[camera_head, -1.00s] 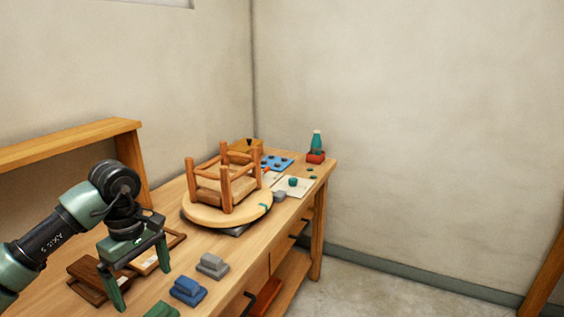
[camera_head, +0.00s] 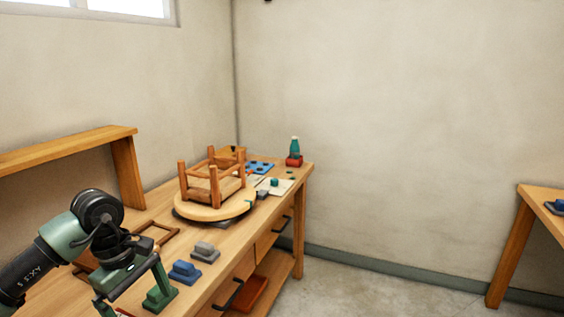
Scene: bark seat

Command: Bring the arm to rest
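My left arm (camera_head: 55,252) comes in from the left over the workbench. My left gripper (camera_head: 132,290) has its two green fingers spread apart and pointing down, with nothing seen between them. The lower left edge of the picture crops part of the arm. The gripper is close to a green block (camera_head: 158,300) at the bench's front edge; whether they touch cannot be told. My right gripper is not in view.
Blue (camera_head: 184,272) and grey blocks (camera_head: 205,251) line the front edge. A shelf (camera_head: 70,148) stands behind. A second table (camera_head: 540,196) is at right; floor between is clear.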

